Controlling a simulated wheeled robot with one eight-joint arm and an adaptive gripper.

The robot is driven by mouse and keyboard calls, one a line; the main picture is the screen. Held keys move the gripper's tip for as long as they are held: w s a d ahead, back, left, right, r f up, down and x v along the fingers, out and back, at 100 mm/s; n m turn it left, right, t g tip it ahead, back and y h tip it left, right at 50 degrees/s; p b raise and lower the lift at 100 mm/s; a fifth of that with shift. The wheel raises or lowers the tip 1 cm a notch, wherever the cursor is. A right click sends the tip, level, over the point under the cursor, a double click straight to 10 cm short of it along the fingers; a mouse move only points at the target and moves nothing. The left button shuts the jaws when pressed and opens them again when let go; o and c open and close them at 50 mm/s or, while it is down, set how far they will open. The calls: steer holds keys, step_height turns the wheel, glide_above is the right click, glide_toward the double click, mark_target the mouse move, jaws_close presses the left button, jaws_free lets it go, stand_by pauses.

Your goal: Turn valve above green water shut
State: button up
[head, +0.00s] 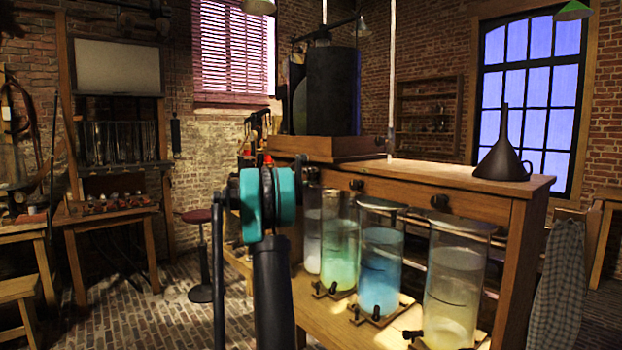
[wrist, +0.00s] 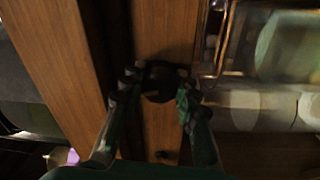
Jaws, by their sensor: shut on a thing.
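The jar of green water (head: 339,250) stands on the low wooden shelf in the head view, between the whitish jar and the blue one. My gripper (wrist: 158,90) shows in the wrist view with a finger on each side of a round dark valve knob (wrist: 158,82). It is shut on this knob, which sits on a wooden rail (wrist: 160,35). In the head view my arm hides most of the gripper and the knob it holds. Which jar that knob serves cannot be told for certain. Another dark knob (head: 356,184) shows on the rail right of my arm.
The whitish jar (head: 312,238), blue jar (head: 380,270) and yellowish jar (head: 456,285) stand close by, with small dark taps low down. A further knob (head: 440,202) is on the rail. A dark funnel (head: 503,155) stands on the bench top. The brick floor at left is open.

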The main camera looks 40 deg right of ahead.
steer(key=shift+f+m+g, duration=0.1)
steer(key=shift+m+g, duration=0.2)
steer(key=shift+m, duration=1.4)
steer(key=o, duration=1.2)
